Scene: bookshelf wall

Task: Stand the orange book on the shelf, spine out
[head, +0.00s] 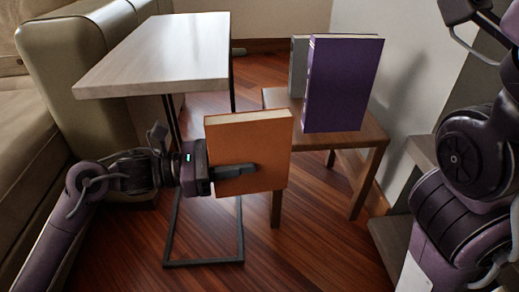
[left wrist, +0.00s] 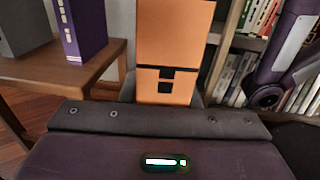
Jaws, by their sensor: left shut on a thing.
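My left gripper (head: 240,170) is shut on the orange book (head: 262,135) and holds it upright in the air, in front of the small wooden table. One dark finger lies across the near cover; the other is hidden behind the book. In the left wrist view the orange book (left wrist: 173,30) rises from the jaws, with a narrow face bearing dark marks turned to the camera. The shelf (left wrist: 240,42) shows behind it on the right, with several upright books (left wrist: 226,78) in it. My right arm stands at the right edge of the head view; its gripper does not show.
A purple book (head: 343,85) and a grey book (head: 298,68) stand upright on the small wooden table (head: 350,142). A pale-topped side table (head: 160,55) and a sofa (head: 30,130) are at left. Pale wooden boards (head: 395,250) jut in at lower right. The floor between is clear.

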